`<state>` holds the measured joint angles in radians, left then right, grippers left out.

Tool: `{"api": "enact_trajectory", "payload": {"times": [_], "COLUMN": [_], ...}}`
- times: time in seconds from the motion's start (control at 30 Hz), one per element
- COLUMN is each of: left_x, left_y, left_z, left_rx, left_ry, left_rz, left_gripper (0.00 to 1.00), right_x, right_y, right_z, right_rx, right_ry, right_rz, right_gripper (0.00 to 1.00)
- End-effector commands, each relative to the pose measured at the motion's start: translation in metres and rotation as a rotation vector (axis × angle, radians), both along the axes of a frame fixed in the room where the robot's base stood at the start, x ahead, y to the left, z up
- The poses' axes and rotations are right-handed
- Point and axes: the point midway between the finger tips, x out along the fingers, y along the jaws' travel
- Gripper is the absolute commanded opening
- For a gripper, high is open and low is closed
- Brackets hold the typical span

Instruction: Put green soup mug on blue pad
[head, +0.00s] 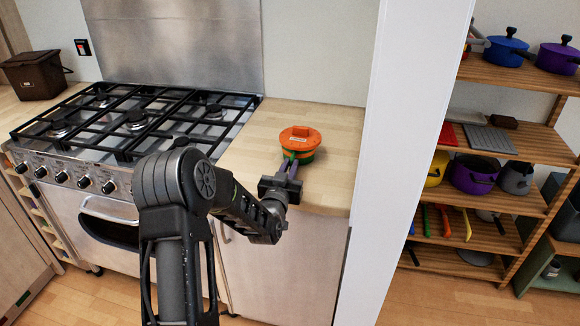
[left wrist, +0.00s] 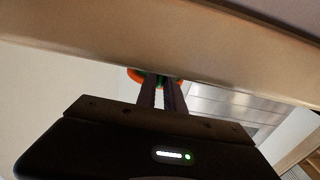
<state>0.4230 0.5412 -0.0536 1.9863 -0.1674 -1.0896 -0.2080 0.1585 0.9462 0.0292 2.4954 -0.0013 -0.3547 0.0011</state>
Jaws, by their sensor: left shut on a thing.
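The green soup mug (head: 306,158) has an orange lid (head: 300,137) and sits on or just above the wooden counter right of the cooker. I cannot tell whether it touches the counter. My left gripper (head: 291,168) reaches it from the front, with its fingers shut on the mug's near side. In the left wrist view, the two fingers (left wrist: 161,93) run up close together to the mug (left wrist: 151,79), which is mostly hidden behind the counter edge and fingers. No blue pad can be made out. My right gripper is not in view.
The gas cooker (head: 130,122) with black grates stands left of the counter (head: 258,131). A white wall end (head: 410,130) bounds the counter on the right. A wooden shelf rack (head: 500,138) with pots and utensils stands beyond it. A brown bin (head: 36,76) is at far left.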

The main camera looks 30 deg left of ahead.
Motion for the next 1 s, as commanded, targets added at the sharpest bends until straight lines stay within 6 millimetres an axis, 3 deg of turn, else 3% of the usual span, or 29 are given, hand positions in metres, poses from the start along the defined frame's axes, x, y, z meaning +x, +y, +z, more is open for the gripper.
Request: {"api": "enact_trajectory", "payload": {"times": [0.37, 0.4, 0.67, 1.0], "left_x": [0.0006, 0.0000, 0.0000, 0.0001], "left_y": [-0.0001, -0.0002, -0.0003, -0.0002], "left_z": [-0.0018, -0.0042, -0.0031, 0.0001], "left_rx": [0.003, 0.001, 0.001, 0.001], "left_ry": [-0.008, -0.002, -0.002, -0.002], "left_rz": [-0.001, -0.001, -0.001, 0.000], "left_gripper": [0.00, 0.13, 0.34, 0.34], "right_x": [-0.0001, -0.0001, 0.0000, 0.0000], "right_y": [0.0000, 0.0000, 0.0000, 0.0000], "right_z": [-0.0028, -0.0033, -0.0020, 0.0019], "right_rx": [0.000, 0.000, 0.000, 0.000], "right_ry": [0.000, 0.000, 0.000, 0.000], "right_rz": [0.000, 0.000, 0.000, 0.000], "right_gripper": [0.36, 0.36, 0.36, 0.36]}}
